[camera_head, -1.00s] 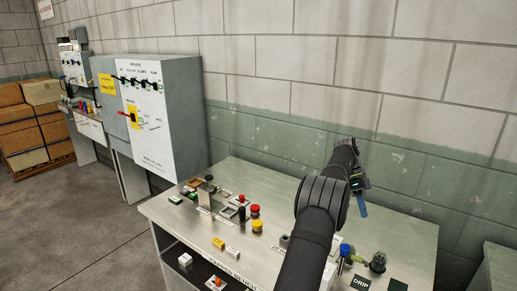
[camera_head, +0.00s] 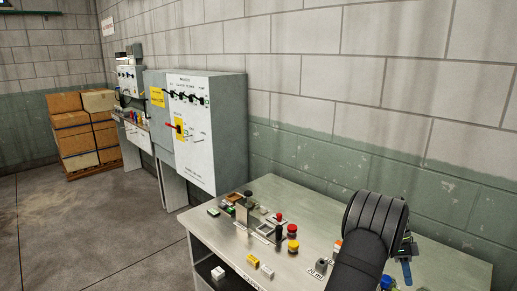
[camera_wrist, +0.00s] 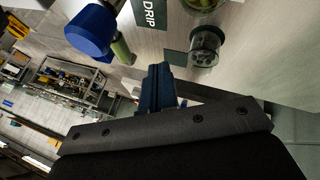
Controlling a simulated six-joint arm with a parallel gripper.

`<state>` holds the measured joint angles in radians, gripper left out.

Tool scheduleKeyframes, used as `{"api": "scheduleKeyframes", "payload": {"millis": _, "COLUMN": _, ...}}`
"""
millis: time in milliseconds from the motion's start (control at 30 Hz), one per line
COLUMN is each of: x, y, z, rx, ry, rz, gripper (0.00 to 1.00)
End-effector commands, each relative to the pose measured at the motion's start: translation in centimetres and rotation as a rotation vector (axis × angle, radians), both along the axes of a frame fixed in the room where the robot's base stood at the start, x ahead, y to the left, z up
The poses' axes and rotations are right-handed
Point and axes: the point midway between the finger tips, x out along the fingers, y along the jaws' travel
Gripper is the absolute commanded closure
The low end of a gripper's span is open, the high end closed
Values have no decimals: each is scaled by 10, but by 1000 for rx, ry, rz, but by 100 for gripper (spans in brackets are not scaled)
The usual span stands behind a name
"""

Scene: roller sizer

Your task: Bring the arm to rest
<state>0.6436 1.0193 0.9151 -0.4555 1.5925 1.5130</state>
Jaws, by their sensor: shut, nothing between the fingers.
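My arm (camera_head: 372,225) is bent over the right end of the steel bench (camera_head: 335,207). My gripper shows in the wrist view as narrow dark blue fingers (camera_wrist: 158,88) closed together, with nothing between them. In the head view a blue part at the gripper end (camera_head: 407,271) shows beside the black joint; the rest is hidden behind the arm. In the wrist view, a blue-capped item with a green end (camera_wrist: 93,30) and a clear round cup (camera_wrist: 205,45) are near the fingers, apart from them.
A red button (camera_head: 292,231) and a yellow button (camera_head: 293,246) are on the bench with several small parts. A grey breaker cabinet (camera_head: 215,130) stands behind left. A DRIP label (camera_wrist: 150,12) lies near the cup. Stacked boxes (camera_head: 75,125) stand far left; the floor between is clear.

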Motion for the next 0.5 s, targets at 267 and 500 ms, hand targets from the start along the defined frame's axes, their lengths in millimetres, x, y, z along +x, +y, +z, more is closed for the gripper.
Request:
{"api": "scheduleKeyframes", "payload": {"millis": 267, "x": -16, "y": 16, "z": -3, "rx": 0, "ry": 0, "rz": 0, "gripper": 100}}
{"api": "scheduleKeyframes", "payload": {"millis": 500, "x": -20, "y": 19, "z": -4, "rx": -1, "ry": -2, "rz": 1, "gripper": 100}}
